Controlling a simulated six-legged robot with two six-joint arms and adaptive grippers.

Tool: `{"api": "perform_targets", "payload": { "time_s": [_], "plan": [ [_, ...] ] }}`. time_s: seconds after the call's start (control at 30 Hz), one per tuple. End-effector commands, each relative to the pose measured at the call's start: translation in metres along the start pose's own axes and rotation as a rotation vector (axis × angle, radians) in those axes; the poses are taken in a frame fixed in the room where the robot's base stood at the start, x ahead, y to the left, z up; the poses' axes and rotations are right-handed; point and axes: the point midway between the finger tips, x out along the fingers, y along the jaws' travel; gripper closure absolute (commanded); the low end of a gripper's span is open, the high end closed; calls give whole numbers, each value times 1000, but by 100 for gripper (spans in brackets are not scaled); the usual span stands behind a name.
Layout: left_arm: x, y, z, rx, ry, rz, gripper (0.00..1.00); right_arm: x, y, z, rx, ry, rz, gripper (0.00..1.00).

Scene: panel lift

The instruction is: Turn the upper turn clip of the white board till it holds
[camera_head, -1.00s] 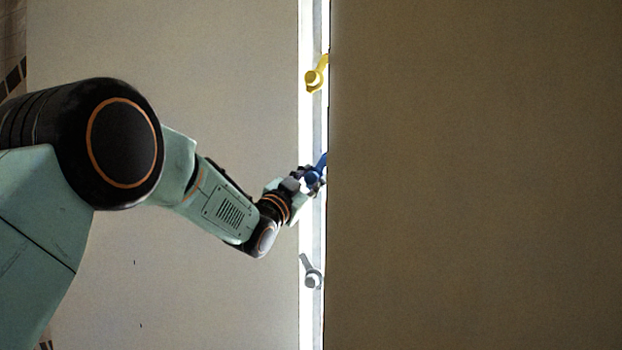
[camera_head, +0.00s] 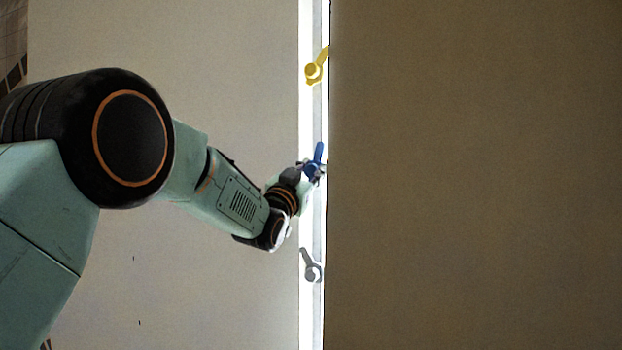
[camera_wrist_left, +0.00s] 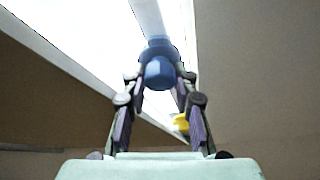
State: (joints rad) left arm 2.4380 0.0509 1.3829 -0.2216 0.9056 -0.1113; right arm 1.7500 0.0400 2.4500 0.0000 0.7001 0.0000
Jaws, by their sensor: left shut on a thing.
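A blue turn clip (camera_head: 319,152) sits on the pale upright strip (camera_head: 318,215) between two large boards. Its lever points almost straight up, leaning slightly right. My left gripper (camera_head: 309,174) is shut on the clip's lower, knob end. In the left wrist view, the blue clip (camera_wrist_left: 158,72) lies between the two fingers of the left gripper (camera_wrist_left: 156,82). The pale board (camera_head: 220,90) is on the left and the dark brown board (camera_head: 470,180) on the right. I cannot tell which is the white board. My right gripper is not in view.
A yellow clip (camera_head: 314,71) is higher on the strip, its lever up and right towards the brown board's edge. A grey clip (camera_head: 312,271) is lower, its lever up and left. A bright gap runs along the strip.

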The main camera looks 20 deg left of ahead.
Motion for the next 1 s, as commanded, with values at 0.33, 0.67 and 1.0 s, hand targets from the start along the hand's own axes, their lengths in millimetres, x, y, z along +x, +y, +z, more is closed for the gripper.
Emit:
{"api": "perform_targets", "payload": {
  "time_s": [0.33, 0.67, 1.0],
  "plan": [
    [-1, 2, 2, -303, 3, -124, 100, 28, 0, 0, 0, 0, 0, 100],
    [0, 1, 1, -594, 1, -244, 100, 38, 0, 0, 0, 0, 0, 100],
    [0, 0, 1, -892, -2, -367, 100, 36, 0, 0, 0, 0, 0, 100]
  ]
}}
